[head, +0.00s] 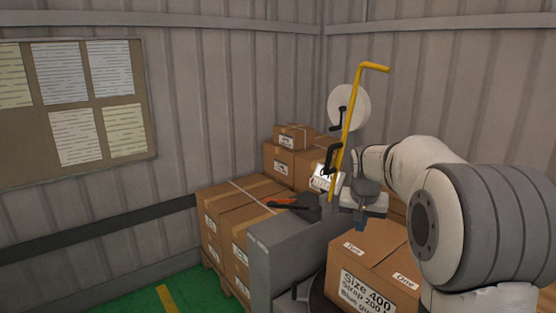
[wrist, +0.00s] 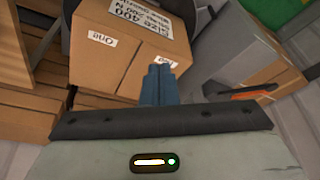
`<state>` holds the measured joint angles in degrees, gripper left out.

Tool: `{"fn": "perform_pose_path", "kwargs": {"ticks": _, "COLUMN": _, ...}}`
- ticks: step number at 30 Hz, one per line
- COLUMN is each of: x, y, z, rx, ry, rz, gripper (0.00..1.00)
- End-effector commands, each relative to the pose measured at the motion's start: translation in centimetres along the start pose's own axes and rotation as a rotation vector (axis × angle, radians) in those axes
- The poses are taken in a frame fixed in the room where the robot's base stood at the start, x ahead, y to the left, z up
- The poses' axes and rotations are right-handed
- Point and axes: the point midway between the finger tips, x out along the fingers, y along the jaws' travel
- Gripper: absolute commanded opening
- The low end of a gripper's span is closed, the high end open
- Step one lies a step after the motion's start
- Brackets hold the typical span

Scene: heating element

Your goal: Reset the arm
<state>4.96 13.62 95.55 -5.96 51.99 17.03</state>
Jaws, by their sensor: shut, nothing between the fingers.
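My gripper (head: 360,225) is in front of the grey machine in the head view, just above the labelled cardboard box (head: 348,257). In the wrist view my gripper (wrist: 158,70) shows its blue fingers together, with nothing between them. Behind them is the same box (wrist: 135,50), with a "One" label and large "Size 400" print. My arm reaches in from the right. It hides part of the stacked boxes behind it.
A grey machine (head: 282,248) stands beside the box, with a yellow bent rod (head: 354,105) and white disc (head: 340,104). Stacked cartons (head: 232,225) and a notice board (head: 85,105) are left. Green floor is open front left.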

Motion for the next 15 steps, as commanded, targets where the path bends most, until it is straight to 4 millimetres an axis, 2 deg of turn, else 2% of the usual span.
{"fn": "perform_pose_path", "kwargs": {"ticks": 1, "x": -1.5, "y": 0.1, "z": 2.2, "rx": -0.023, "ry": -0.003, "rz": -0.007, "gripper": 0.00}}
{"fn": "perform_pose_path", "kwargs": {"ticks": 6, "x": -4.7, "y": 0.9, "z": 10.0, "rx": -0.106, "ry": -0.027, "rz": -0.031, "gripper": 0.00}}
{"fn": "perform_pose_path", "kwargs": {"ticks": 10, "x": -6.2, "y": 1.7, "z": 16.3, "rx": -0.170, "ry": -0.045, "rz": -0.050, "gripper": 0.00}}
{"fn": "perform_pose_path", "kwargs": {"ticks": 15, "x": -6.8, "y": 2.9, "z": 24.2, "rx": -0.247, "ry": -0.066, "rz": -0.073, "gripper": 0.00}}
